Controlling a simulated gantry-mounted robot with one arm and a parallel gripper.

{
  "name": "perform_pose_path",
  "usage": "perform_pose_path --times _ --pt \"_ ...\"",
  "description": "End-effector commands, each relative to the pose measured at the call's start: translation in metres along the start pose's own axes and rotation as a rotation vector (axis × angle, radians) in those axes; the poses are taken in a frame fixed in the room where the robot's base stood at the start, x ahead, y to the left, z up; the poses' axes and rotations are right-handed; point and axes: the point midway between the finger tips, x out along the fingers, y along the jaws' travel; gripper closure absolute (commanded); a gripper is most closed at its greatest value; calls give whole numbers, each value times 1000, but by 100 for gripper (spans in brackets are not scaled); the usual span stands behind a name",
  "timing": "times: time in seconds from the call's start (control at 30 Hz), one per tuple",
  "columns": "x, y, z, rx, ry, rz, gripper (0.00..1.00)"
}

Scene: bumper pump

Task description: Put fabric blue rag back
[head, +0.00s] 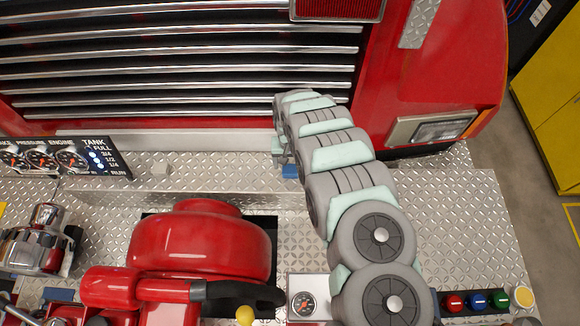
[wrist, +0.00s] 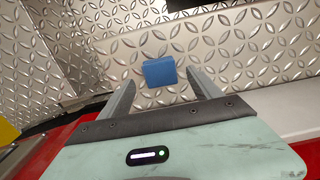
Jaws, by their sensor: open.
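The small folded blue rag (wrist: 159,72) lies on the silver diamond plate in the wrist view. It appears between and just beyond the fingertips of my gripper (wrist: 162,80), which is open and empty. In the head view the blue rag (head: 291,171) shows beside the far end of my arm, partly hidden by it. My gripper (head: 280,150) is mostly hidden behind my arm there. The exact gap between fingers and rag is hard to tell.
The diamond-plate bumper (head: 450,215) has free room on the right. A red pump housing (head: 200,250) stands left of my arm. A gauge panel (head: 65,158) stands at the left. A row of coloured buttons (head: 477,300) lies at front right. The red truck front (head: 440,70) rises behind.

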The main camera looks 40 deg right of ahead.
Motion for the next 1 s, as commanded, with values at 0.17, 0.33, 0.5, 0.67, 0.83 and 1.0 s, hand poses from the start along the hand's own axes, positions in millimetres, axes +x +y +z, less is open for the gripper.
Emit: perform_pose_path --times 0.17,0.33,0.5,0.67,0.83,1.0 --pt "-22 0 -1 0 2 2 26" --pt "-44 0 -2 1 4 1 26" --pt "-60 0 0 1 1 1 26" --pt "-72 0 -2 1 3 0 26" --pt "-74 0 0 1 1 0 26" --pt "-74 0 0 1 0 0 26"
